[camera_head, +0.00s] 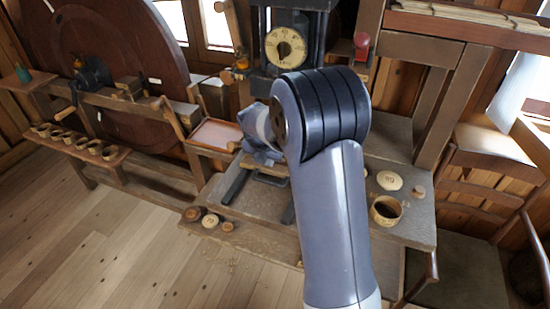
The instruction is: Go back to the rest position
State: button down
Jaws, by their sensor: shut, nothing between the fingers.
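My arm rises from the bottom centre and bends at a dark elbow in the middle of the view. Beyond it, the wrist turns down to my gripper (264,156), which is small in the picture and partly hidden by the arm. It is shut and holds nothing. It hangs over the wooden bench (250,205), in front of the dark press-like machine with a round dial (285,47). I cannot tell how high its tips are above the bench.
A wooden cup (386,211), a pale disc (389,180) and a small peg (417,192) stand right of my arm. Small round pieces (210,220) lie at the front left. A pinkish tray (215,134) and a shelf of several cups (75,143) are left. Floor at left is clear.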

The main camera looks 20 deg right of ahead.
jog(key=shift+p+v, duration=0.45)
jog(key=shift+v, duration=0.6)
jog(key=shift+s+f, duration=0.1)
